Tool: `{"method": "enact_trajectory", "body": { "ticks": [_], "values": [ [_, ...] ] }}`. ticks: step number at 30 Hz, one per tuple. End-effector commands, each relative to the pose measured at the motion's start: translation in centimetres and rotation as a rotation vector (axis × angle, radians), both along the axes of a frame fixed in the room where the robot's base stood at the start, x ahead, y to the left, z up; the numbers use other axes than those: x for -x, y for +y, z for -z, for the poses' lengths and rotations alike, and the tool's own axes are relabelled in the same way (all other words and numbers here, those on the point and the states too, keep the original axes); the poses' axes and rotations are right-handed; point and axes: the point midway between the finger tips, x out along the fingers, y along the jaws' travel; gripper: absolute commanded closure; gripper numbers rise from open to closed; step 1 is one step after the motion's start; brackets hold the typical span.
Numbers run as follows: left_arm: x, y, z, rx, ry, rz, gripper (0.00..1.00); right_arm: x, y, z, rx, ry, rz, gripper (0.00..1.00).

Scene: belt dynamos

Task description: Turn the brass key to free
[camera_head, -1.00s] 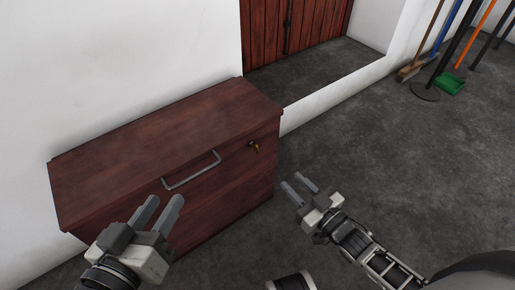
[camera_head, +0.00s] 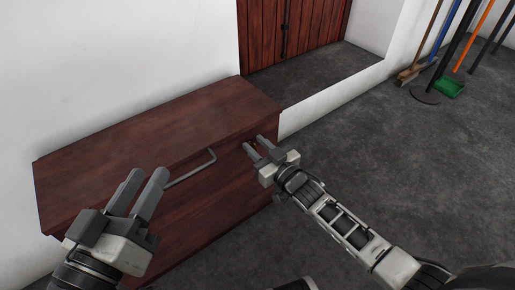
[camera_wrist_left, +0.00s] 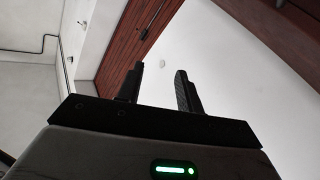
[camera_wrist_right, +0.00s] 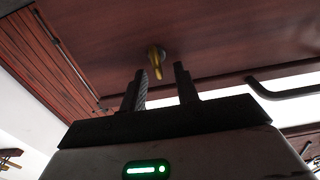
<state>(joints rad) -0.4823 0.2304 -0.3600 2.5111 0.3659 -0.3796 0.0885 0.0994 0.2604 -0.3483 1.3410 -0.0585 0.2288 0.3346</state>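The brass key (camera_wrist_right: 156,61) stands in its lock on the front of the dark red wooden chest (camera_head: 150,140). In the right wrist view it shows just beyond and between my right gripper's fingertips, apart from them as far as I can see. In the head view the key is mostly hidden by my right gripper (camera_head: 256,148), which is open at the chest's upper right front. The right gripper's two fingers also show apart in the right wrist view (camera_wrist_right: 159,78). My left gripper (camera_head: 145,177) is open and empty in front of the chest's left part.
A grey bar handle (camera_head: 192,172) is on the chest front, left of the key; it also shows at the right of the right wrist view (camera_wrist_right: 285,92). A white wall stands behind. Brooms and a green dustpan (camera_head: 449,88) lean far right. The floor right of the chest is clear.

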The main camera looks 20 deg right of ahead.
Motion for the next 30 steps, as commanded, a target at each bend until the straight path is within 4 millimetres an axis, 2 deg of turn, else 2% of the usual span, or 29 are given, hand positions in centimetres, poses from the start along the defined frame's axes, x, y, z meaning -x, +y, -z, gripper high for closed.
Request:
{"method": "enact_trajectory", "body": {
  "ticks": [6,9,10,24,30],
  "values": [
    [0.0,0.0,0.0,-0.002,-0.001,0.0,0.64,0.0,0.0,0.0,-0.001,0.001,0.0,0.69],
    [0.0,0.0,0.0,-0.002,-0.001,0.0,0.64,0.0,0.0,0.0,-0.001,0.001,0.0,0.97],
    [0.0,0.0,0.0,-0.002,-0.001,0.0,0.64,0.0,0.0,0.0,-0.001,0.001,0.0,1.0],
    [0.2,-0.2,0.0,0.008,0.035,0.012,0.64,0.0,-0.1,0.0,-0.063,0.026,0.0,1.0],
    [1.1,-0.3,1.5,0.044,0.162,0.022,0.64,-0.1,-0.4,0.0,-0.189,0.073,0.0,1.0]
  ]
}}
